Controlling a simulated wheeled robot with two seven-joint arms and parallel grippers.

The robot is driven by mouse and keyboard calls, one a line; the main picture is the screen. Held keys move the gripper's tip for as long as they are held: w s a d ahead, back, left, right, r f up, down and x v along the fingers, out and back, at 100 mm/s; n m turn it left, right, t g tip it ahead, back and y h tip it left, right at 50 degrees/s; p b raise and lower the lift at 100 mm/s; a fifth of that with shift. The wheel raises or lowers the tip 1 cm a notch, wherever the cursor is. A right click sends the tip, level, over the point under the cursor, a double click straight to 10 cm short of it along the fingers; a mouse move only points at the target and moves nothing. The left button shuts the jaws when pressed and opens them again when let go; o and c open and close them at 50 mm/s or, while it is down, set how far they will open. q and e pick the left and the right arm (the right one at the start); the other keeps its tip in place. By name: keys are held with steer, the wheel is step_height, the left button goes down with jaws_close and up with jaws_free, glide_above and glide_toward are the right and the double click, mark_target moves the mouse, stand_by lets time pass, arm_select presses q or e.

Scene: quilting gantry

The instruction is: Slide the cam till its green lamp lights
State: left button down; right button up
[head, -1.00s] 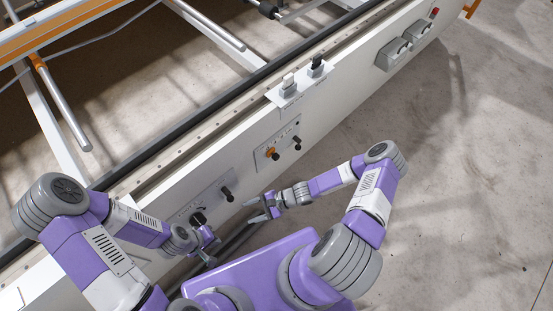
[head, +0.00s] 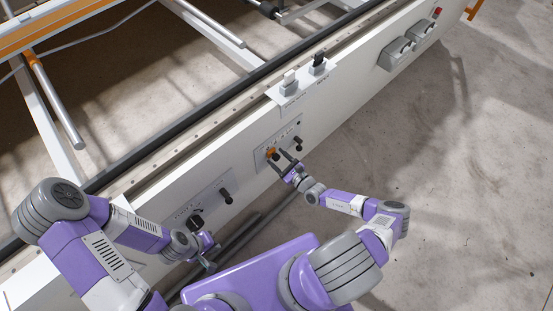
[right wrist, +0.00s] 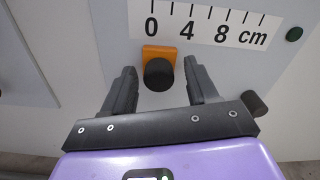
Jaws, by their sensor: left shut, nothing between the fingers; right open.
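The cam is an orange block with a black round knob (right wrist: 159,73), on a panel under a printed scale (right wrist: 205,30) marked 0, 4, 8 cm. It sits near the 0 mark. The orange block also shows in the head view (head: 271,153). The lamp (right wrist: 294,34) at the scale's right end is dark green and looks unlit. My right gripper (right wrist: 160,85) is open, one finger on each side of the knob, with gaps visible on both sides. My left gripper (head: 212,256) is shut and empty, low beside the left panel.
A second black knob (head: 297,143) stands right of the cam, close to my right gripper. The left panel (head: 208,198) carries black knobs. A bracket with a white and a black switch (head: 318,62) sits above on the beam. Grey boxes (head: 394,54) are further right. Open floor lies right.

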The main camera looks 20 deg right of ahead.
steer(key=shift+w+a, duration=0.2)
steer(key=shift+w, duration=0.3)
arm_select(q)
steer(key=shift+f, duration=0.15)
arm_select(e)
steer(key=shift+c, duration=0.3)
